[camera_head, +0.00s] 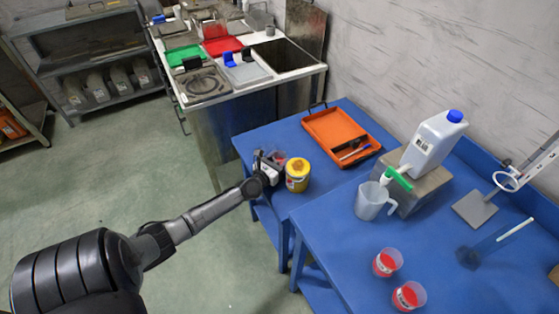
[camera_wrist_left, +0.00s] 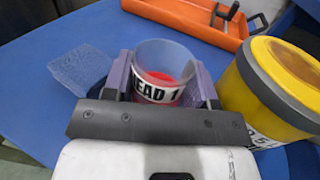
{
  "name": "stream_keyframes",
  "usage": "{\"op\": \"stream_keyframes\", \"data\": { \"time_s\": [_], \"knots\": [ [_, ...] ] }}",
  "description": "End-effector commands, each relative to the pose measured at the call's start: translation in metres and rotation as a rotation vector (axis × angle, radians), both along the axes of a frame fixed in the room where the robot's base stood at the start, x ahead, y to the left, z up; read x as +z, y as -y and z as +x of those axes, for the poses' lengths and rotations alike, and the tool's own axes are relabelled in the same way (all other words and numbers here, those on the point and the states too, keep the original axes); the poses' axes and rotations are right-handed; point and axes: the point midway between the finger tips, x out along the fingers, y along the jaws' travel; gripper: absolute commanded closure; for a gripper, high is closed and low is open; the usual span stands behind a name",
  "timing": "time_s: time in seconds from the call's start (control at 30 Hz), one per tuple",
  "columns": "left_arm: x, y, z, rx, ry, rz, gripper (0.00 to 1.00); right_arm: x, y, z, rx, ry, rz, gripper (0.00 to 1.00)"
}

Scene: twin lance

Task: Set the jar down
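A clear jar (camera_wrist_left: 165,75) with red contents and a label reading "EAD 1" stands between the two fingers of my left gripper (camera_wrist_left: 163,88) in the left wrist view. The fingers lie against its left and right sides. In the head view the jar (camera_head: 280,157) shows small at the tip of my left gripper (camera_head: 271,162), over the near left part of the blue table (camera_head: 325,190). I cannot tell whether its base touches the table, as the gripper hides it. My right gripper is not in view.
A yellow tub (camera_head: 297,176) stands close right of the jar. An orange tray (camera_head: 342,134) lies behind. Rightward are a clear jug (camera_head: 371,203), a white canister (camera_head: 433,145) and two red-filled jars (camera_head: 386,263) (camera_head: 408,296).

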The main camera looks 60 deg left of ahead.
Motion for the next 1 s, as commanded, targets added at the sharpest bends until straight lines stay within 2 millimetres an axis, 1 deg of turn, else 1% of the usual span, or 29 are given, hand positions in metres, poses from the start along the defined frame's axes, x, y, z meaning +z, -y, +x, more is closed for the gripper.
{"op": "stream_keyframes", "data": {
  "time_s": [0.03, 0.2, 0.43, 0.57, 0.67, 1.0],
  "knots": [
    [0.000, 0.000, 0.000, 0.000, 0.000, 0.000, 0.43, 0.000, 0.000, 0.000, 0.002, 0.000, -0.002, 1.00],
    [0.000, 0.000, 0.000, 0.000, 0.000, 0.000, 0.27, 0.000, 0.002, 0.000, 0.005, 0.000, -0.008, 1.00],
    [0.001, 0.000, 0.000, 0.000, 0.000, 0.000, 0.26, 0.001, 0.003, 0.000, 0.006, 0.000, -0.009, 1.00],
    [0.006, 0.000, -0.001, 0.000, -0.001, 0.001, 0.26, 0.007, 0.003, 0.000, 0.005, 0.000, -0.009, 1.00],
    [0.003, 0.006, -0.015, -0.001, -0.003, -0.002, 0.26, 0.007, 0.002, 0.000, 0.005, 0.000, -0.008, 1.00],
    [0.002, 0.027, -0.075, -0.001, -0.003, -0.002, 0.26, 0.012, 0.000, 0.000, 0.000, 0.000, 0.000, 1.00]
  ]
}}
